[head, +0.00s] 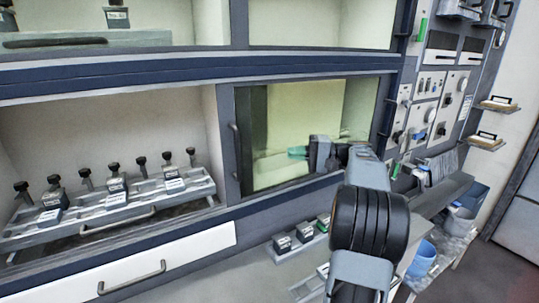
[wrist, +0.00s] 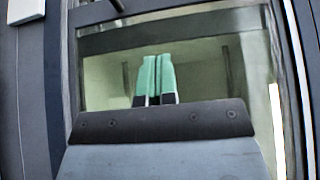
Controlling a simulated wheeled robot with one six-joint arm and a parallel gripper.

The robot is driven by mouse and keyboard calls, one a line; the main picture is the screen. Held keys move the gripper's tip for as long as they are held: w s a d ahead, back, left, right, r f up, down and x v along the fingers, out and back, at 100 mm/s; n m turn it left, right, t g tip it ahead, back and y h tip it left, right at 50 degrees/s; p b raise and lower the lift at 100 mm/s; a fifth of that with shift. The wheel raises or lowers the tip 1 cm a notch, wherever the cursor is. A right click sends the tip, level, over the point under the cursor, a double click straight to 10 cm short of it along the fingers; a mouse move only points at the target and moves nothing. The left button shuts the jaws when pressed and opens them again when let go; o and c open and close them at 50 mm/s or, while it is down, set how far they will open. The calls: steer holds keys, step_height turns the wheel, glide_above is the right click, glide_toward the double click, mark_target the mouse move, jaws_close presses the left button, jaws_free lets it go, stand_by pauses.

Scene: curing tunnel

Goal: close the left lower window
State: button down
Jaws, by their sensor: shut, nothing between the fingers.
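The lower left opening is uncovered, and a metal rack (head: 135,203) with several black-topped pieces shows inside. To its right is a dark-framed window pane (head: 290,105) with a yellowish-green view through it and a vertical handle (head: 235,155) on its left frame. I cannot tell whether this pane is the left lower window slid right. My gripper (head: 297,153) is in front of the pane, right of the handle and apart from it. Its green fingers (wrist: 155,76) are together and empty in the wrist view, pointing at the framed glass (wrist: 205,60).
A white drawer front (head: 150,262) with a handle is below the opening. Small dark blocks (head: 282,243) stand on the ledge below the pane. A control panel (head: 425,115) and small shelves (head: 497,104) are at right. A blue bucket (head: 423,259) stands low at right.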

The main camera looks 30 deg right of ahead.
steer(key=s+a+p+x, duration=0.1)
steer(key=s+p+x, duration=0.1)
steer(key=x, duration=1)
steer(key=shift+s+a+p, duration=0.2)
steer(key=shift+a+p, duration=0.1)
steer(key=shift+p, duration=0.45)
